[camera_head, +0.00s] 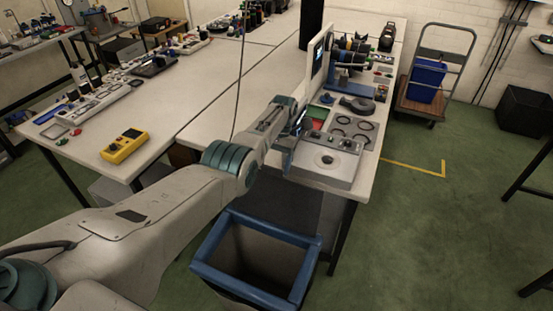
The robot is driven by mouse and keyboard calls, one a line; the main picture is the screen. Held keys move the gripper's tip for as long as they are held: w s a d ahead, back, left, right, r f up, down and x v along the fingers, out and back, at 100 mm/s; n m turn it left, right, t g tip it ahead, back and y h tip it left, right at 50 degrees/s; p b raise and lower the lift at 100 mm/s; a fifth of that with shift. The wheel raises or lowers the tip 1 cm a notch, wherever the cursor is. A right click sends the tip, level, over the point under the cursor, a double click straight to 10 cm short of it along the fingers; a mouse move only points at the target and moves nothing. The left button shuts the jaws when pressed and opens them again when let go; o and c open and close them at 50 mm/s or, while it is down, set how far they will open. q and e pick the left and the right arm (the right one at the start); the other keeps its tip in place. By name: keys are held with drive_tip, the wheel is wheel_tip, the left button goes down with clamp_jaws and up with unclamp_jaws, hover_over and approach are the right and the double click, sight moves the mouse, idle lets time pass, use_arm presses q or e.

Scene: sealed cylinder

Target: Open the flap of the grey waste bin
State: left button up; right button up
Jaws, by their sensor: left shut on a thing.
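The waste bin (305,283) stands on the floor in front of the table, with a thick blue rim and a dark, uncovered mouth. A dark grey panel (285,207) rises behind its back rim and looks like the flap, raised steeply. My left arm reaches in from the left above the bin. My left gripper (290,152) is at the table's front edge above this panel, shut on what seems to be the flap's upper edge. The arm and wrist hide much of the fingers, so the contact is hard to see. My right gripper is not in view.
The white table (215,127) holds a grey device (325,160) with round parts close to my gripper. A yellow meter (125,145) lies on the left table. A trolley with a blue crate (427,80) stands behind.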

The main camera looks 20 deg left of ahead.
use_arm(q)
drive_tip(key=shift+s+d+f, duration=0.1)
drive_tip(key=shift+d+f, duration=0.05)
drive_tip(key=shift+f, duration=0.35)
drive_tip(key=o, duration=1.4)
drive_tip(key=shift+d, duration=0.1)
drive_tip(key=shift+a, duration=0.2)
drive_tip(key=shift+r, duration=0.1)
drive_tip(key=b+v, duration=0.7)
drive_tip(key=v, duration=0.4)
drive_tip(key=shift+w, duration=0.25)
